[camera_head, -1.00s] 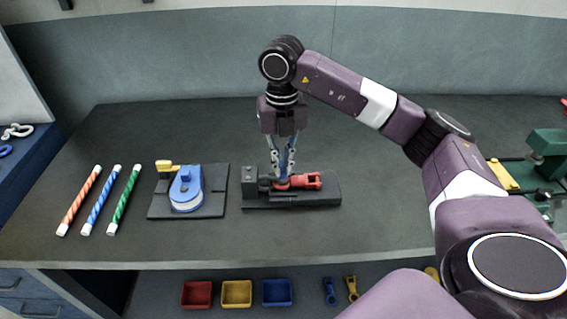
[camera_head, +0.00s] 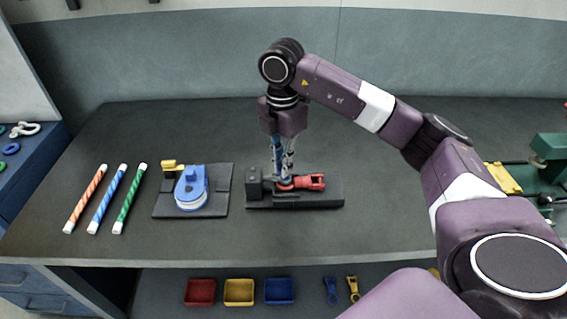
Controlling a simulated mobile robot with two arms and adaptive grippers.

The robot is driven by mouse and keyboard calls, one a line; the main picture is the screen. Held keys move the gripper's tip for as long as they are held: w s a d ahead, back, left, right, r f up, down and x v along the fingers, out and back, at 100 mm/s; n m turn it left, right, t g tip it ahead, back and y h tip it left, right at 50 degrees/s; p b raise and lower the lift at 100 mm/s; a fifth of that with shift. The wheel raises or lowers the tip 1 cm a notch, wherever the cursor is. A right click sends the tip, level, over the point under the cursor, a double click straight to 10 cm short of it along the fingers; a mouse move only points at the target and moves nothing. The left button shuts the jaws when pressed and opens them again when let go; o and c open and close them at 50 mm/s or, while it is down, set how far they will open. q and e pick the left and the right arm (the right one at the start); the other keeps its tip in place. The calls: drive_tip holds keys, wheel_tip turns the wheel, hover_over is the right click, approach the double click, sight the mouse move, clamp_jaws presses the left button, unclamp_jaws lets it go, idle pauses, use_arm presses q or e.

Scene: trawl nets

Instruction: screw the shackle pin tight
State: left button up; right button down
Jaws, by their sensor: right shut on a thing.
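A red shackle (camera_head: 309,182) lies on a dark fixture (camera_head: 325,200) with a raised block at its left end, in the middle of the bench. My right gripper (camera_head: 285,181) points straight down at the left end of the red shackle. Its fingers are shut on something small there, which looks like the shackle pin. The fingers hide most of the pin, so I cannot tell how far it is screwed in. My left gripper is not in view.
Orange, blue and green striped rods (camera_head: 129,199) lie further left. Red, yellow and blue bins (camera_head: 239,293) stand below the bench edge. A green machine (camera_head: 547,165) stands at right.

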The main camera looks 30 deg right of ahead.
drive_tip(key=m, duration=0.4)
drive_tip(key=shift+w+r+m+p, duration=0.3)
drive_tip(key=shift+w+r+p, duration=0.05)
drive_tip(key=shift+w+p, duration=0.05)
drive_tip(key=shift+w+d+m+p, duration=0.1)
drive_tip(key=shift+m+p, duration=0.1)
drive_tip(key=shift+m, duration=0.8)
drive_tip(key=shift+w+m+p, duration=0.1)
drive_tip(key=shift+m+p, duration=0.05)
drive_tip(key=shift+m, duration=0.85)
drive_tip(key=c, duration=2.1)
unclamp_jaws()
drive_tip(key=shift+f, duration=0.1)
drive_tip(key=shift+s+f, duration=0.1)
wheel_tip(320, 180, up, 12)
